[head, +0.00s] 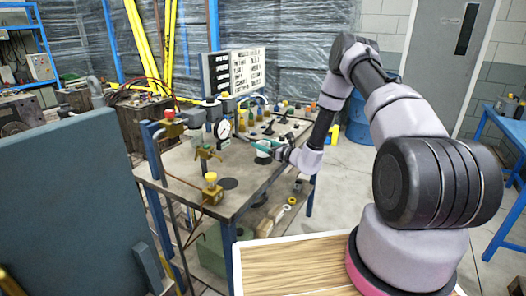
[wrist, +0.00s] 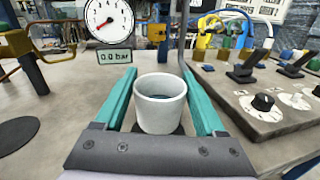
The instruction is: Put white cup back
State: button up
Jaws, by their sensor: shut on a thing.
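The white cup (wrist: 160,103) is upright between the two teal fingers of my gripper (wrist: 160,92) in the wrist view. The fingers are shut on it, one on each side. I cannot tell whether the cup's base touches the bench top.
A round pressure gauge (wrist: 109,18) with a 0.0 bar display stands behind the cup on the left. A control panel (wrist: 275,105) with knobs and levers lies close on the right. A dark round disc (wrist: 17,133) lies on the bench at left, with bare bench around it.

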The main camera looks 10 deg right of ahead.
jog(key=shift+f, duration=1.35)
jog(key=shift+f, duration=0.1)
jog(key=o, duration=1.4)
jog(key=shift+o, duration=0.2)
